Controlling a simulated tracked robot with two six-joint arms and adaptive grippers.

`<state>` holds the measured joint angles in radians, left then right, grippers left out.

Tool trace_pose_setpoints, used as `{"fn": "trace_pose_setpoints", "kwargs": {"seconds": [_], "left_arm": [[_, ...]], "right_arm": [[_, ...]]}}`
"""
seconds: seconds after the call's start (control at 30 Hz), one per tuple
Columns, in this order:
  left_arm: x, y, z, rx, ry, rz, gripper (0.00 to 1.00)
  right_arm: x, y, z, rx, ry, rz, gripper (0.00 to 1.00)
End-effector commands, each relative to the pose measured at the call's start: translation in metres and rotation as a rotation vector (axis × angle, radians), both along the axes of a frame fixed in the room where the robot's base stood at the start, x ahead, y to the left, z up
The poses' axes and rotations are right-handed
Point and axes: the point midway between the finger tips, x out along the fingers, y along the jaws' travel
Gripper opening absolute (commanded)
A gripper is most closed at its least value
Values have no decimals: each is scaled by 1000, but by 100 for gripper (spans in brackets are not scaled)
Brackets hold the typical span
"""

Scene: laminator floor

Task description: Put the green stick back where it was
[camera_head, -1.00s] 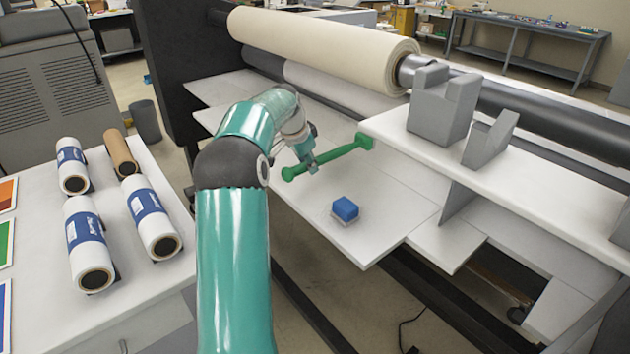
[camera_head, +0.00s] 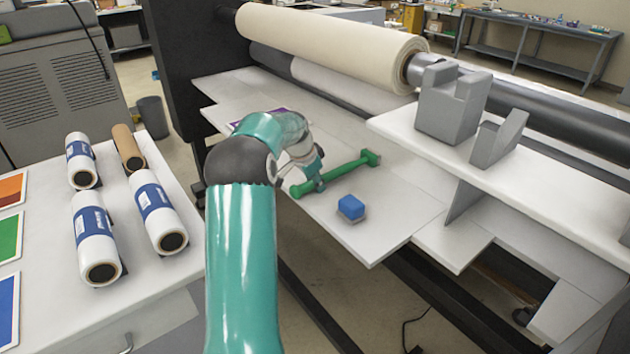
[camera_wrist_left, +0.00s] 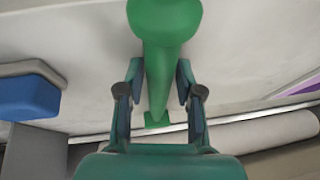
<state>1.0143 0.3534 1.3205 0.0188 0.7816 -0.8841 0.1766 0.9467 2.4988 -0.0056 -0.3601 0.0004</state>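The green stick (camera_head: 343,174) has a round knob at its near left end and a square green piece at its far right end. My left gripper (camera_head: 317,183) is around the stick close to the knob. The stick is over the white shelf (camera_head: 375,232) of the machine, behind the blue block. I cannot tell whether it touches the shelf. My right gripper is not in view.
A blue block (camera_head: 351,207) sits on the shelf just in front of the stick; it shows in the left wrist view (camera_wrist_left: 28,98). A cream roll (camera_head: 330,42) spans behind. Grey stands (camera_head: 452,103) are on the raised shelf at right. Several white rolls (camera_head: 158,212) lie on the left table.

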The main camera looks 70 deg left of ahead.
Motion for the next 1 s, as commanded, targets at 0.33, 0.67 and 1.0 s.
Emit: {"fn": "trace_pose_setpoints", "kwargs": {"seconds": [0.33, 0.67, 1.0], "left_arm": [[0, 0, 0, -1, 1, 0, 53], [-10, -7, 30, 3, -1, 1, 53], [-33, -22, 90, 2, -1, 1, 53]], "right_arm": [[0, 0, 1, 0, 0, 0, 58], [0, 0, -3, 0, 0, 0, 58], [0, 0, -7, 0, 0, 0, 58]]}}
